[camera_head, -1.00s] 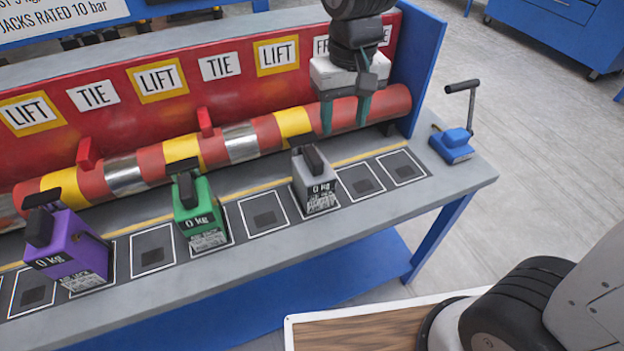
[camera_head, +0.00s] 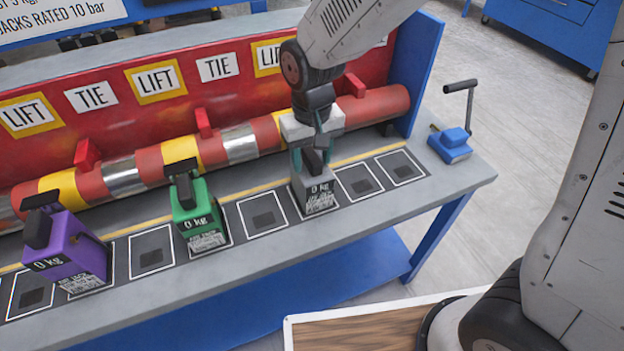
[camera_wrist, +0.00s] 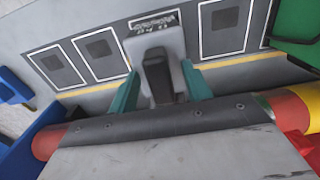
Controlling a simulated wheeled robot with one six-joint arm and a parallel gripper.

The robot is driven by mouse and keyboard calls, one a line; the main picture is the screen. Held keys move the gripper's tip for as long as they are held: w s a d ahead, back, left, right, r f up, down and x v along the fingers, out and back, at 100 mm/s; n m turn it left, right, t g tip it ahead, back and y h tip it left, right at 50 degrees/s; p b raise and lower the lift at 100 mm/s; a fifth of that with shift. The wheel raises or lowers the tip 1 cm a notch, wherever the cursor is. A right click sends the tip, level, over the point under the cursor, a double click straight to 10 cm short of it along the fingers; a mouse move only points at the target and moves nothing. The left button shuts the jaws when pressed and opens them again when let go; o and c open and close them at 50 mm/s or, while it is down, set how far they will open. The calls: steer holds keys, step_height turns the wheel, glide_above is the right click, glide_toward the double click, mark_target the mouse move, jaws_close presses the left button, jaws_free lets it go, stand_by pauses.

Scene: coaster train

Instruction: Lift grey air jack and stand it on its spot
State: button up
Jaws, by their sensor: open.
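The grey air jack (camera_head: 319,190) stands upright on a marked square on the bench, its label reading 0 kg. In the wrist view the grey jack (camera_wrist: 158,45) shows with its dark handle (camera_wrist: 158,78) between the two green fingers. My gripper (camera_head: 312,160) is directly above and around the top of the jack, its jaws open with one finger on each side. In the wrist view my gripper (camera_wrist: 160,90) spans the handle with gaps visible beside it. Whether a finger touches the jack I cannot tell.
A green jack (camera_head: 199,212) and a purple jack (camera_head: 72,250) stand to the left. Empty marked squares (camera_head: 360,183) lie between and to the right. A striped red and yellow tube (camera_head: 240,142) runs behind. A blue cranked tool (camera_head: 452,145) sits at the bench's right end.

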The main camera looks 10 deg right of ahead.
steer(key=shift+c, duration=0.3)
jaws_close()
stand_by(1.1)
